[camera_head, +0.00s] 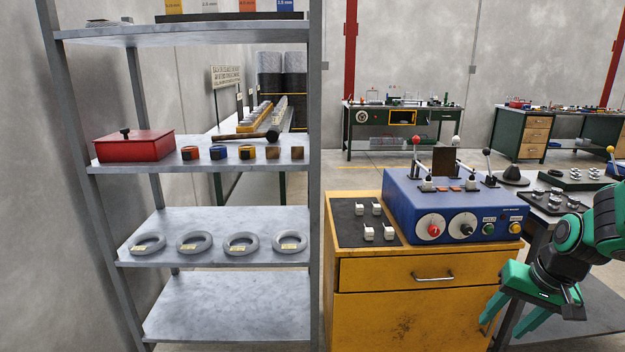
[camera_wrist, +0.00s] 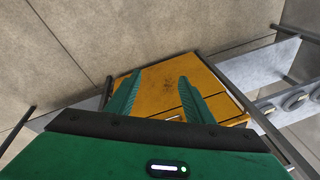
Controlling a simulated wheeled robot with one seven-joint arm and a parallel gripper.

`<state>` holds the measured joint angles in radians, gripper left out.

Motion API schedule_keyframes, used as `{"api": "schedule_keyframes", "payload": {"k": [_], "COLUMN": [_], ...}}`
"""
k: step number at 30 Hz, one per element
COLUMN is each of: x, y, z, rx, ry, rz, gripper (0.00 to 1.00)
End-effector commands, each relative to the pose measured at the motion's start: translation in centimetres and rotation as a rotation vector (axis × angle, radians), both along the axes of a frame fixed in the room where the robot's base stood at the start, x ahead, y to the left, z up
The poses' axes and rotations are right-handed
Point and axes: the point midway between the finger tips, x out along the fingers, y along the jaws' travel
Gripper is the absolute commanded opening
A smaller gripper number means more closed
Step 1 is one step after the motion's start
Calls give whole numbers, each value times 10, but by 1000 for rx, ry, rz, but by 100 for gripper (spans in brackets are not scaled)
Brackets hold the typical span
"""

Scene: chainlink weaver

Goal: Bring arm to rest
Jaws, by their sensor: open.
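My gripper (camera_head: 510,325) is green and shows at the lower right of the head view. Its fingers point down, in front of the right side of the yellow cabinet (camera_head: 400,311). In the wrist view the two green fingers of my gripper (camera_wrist: 158,92) stand apart with nothing between them. Behind them the yellow cabinet also shows in the wrist view (camera_wrist: 160,83). I cannot tell whether a finger touches the cabinet.
A blue control box (camera_head: 450,205) with levers and knobs stands on the cabinet, beside a dark pad (camera_head: 350,225) with several white pieces. A grey shelf (camera_head: 230,308) with rings, tape measures and a red box (camera_head: 134,147) stands at the left. Workbenches are behind.

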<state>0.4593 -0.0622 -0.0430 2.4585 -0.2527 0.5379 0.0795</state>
Motion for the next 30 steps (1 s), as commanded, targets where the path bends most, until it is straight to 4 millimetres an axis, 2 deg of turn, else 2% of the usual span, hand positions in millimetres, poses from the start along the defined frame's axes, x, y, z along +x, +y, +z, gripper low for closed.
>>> {"api": "schedule_keyframes", "payload": {"k": [3,9,12,15,18,22,23,24,25,30], "x": [-44,-119,-151,-174,-188,-194,-195,-195,-195,-194], "y": [-5,-9,-9,-7,-5,-4,-4,-5,-5,-5], "z": [20,46,54,59,61,62,62,62,62,62], "rx": [-55,-96,-95,-87,-79,-75,-75,-75,-75,-75], "ry": [64,170,213,243,263,271,272,272,272,272], "rz": [-14,-62,-87,-106,-119,-124,-124,-125,-124,-124], "gripper": [48,48,48,48,48,48,45,36,31,31]}}
